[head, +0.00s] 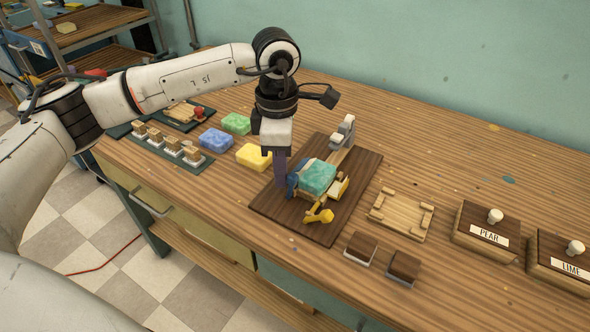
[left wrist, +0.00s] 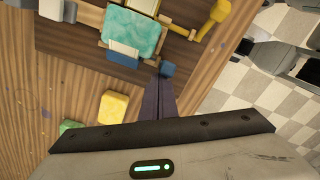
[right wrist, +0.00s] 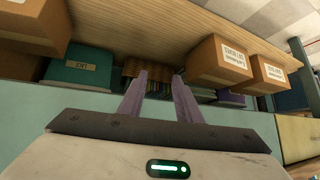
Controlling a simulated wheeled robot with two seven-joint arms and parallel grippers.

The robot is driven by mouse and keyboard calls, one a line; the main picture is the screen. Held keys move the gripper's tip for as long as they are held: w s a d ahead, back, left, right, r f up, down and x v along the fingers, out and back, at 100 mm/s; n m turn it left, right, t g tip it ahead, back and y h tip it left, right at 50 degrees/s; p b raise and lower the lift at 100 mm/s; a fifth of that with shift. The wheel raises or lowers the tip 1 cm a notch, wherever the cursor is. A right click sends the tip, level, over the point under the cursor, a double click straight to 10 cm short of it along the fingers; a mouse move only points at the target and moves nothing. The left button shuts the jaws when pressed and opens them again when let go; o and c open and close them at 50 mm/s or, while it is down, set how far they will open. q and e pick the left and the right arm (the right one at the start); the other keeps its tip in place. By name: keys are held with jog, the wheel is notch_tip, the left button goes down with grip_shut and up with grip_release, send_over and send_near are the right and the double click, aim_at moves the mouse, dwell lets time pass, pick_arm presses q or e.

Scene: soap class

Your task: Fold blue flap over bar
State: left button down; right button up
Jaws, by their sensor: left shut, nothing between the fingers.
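A marbled teal soap bar (head: 318,176) sits in a wooden fixture on a dark brown board (head: 345,208). It also shows in the left wrist view (left wrist: 136,28). A blue piece (head: 293,184), apparently the blue flap, stands at the bar's left side. My left gripper (head: 280,183) is shut and empty, pointing down close beside the blue piece; contact is unclear. My right gripper (right wrist: 160,78) is open and empty, below the tabletop.
Yellow levers (head: 319,214) and a grey stamp-like part (head: 344,132) flank the fixture. Yellow (head: 253,156), blue (head: 216,140) and green (head: 236,123) soaps lie left. A wooden tray (head: 402,215) and labelled blocks (head: 487,231) stand right. Boxes (right wrist: 219,62) sit on a shelf near my right gripper.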

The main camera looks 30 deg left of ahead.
pick_arm(q)
jog(key=shift+d+f, duration=0.1)
jog(key=shift+d, duration=0.6)
notch_tip(320, 180, up, 7)
jog(key=p, duration=0.4)
jog(key=shift+a, duration=0.45)
